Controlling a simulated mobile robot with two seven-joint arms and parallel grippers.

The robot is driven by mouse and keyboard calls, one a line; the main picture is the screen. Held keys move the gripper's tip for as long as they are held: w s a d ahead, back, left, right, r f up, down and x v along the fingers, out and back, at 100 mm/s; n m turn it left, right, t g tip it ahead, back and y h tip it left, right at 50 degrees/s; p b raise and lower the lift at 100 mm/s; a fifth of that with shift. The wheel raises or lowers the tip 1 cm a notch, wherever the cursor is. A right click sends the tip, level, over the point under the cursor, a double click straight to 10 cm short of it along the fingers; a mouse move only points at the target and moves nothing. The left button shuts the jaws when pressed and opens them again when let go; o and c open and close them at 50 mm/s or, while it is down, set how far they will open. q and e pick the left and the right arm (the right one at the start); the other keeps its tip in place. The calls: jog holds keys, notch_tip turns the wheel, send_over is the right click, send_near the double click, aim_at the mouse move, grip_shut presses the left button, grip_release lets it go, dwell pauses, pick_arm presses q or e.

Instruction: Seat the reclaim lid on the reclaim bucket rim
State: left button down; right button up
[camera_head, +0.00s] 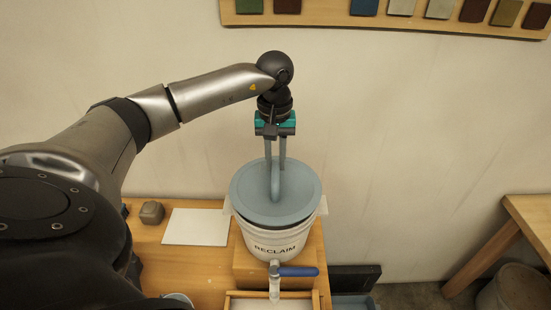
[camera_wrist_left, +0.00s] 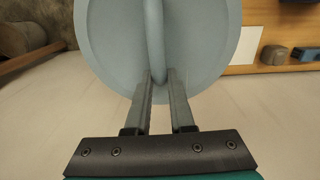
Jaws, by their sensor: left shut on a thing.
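The reclaim lid (camera_head: 250,193) is a round blue-grey disc with an upright loop handle (camera_head: 275,182). My left gripper (camera_head: 275,165) points down and is shut on that handle. The lid also shows in the left wrist view (camera_wrist_left: 110,45), with its handle (camera_wrist_left: 154,40) between the fingers (camera_wrist_left: 160,80). The reclaim bucket (camera_head: 272,245) is white and labelled RECLAIM. The lid is over the bucket's mouth, with a dark band between its front edge and the bucket rim (camera_head: 285,231). I cannot tell whether they touch. My right gripper is not in view.
The bucket stands on a wooden block (camera_head: 250,262) on a wooden bench. A tap with a blue lever (camera_head: 298,271) is in front of it. A white board (camera_head: 196,227) and a small grey-brown block (camera_head: 152,212) lie to the left. A sample board (camera_head: 420,22) hangs above.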

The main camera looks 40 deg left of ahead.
pick_arm(q)
jog(key=shift+f+b, duration=1.25)
jog(key=shift+f, duration=0.15)
dwell(1.8)
jog(key=c, duration=0.9)
grip_release()
jog(key=shift+c, duration=0.2)
jog(key=shift+r, duration=0.25)
jog(key=shift+r+p, duration=1.2)
jog(key=shift+r, duration=0.35)
jog(key=shift+o, duration=0.2)
jog(key=o, duration=0.5)
